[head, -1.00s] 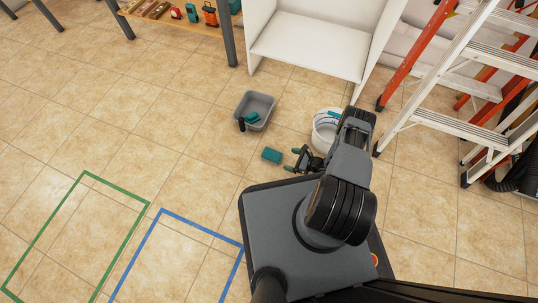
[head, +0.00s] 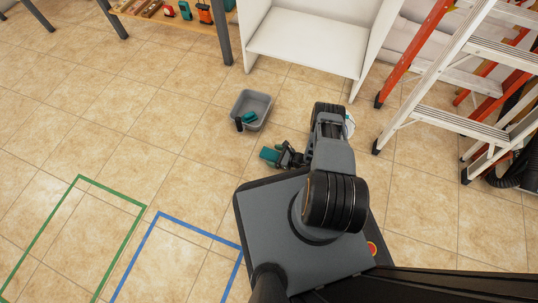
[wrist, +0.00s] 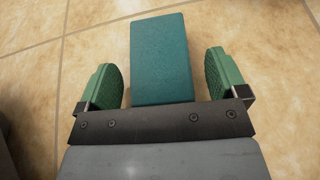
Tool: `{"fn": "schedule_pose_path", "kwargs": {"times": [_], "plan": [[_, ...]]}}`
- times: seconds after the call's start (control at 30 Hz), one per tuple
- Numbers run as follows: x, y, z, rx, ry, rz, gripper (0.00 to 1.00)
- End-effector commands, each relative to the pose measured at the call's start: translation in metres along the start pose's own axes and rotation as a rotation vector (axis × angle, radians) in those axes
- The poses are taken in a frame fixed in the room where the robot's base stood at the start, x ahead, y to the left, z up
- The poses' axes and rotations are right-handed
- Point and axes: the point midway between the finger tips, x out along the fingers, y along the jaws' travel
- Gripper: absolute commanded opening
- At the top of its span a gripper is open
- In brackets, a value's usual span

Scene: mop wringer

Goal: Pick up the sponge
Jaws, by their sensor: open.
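The sponge (wrist: 161,57) is a teal block lying on the tiled floor. In the wrist view it lies between the two green finger pads of my gripper (wrist: 163,80), with a gap on each side. My gripper is open and its fingers straddle the near part of the sponge. In the head view the sponge (head: 269,155) shows just left of my gripper (head: 276,156), partly covered by it.
A grey tub (head: 267,106) with a teal item and a dark item in it stands beyond the sponge. A white bucket (head: 350,126) is mostly hidden behind my arm. A ladder (head: 440,115) stands at right. The floor at left is clear, with green and blue taped outlines.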

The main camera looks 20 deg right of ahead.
Motion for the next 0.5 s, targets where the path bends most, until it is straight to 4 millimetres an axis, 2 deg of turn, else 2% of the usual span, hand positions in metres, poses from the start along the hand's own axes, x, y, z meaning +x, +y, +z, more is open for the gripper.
{"fn": "schedule_pose_path", "kwargs": {"times": [0.13,0.5], "plan": [[-0.0001,-0.0001,0.0002,0.0,0.0,0.0,0.91],[-0.0003,-0.0001,0.0002,0.0,0.0,0.0,0.55]]}}
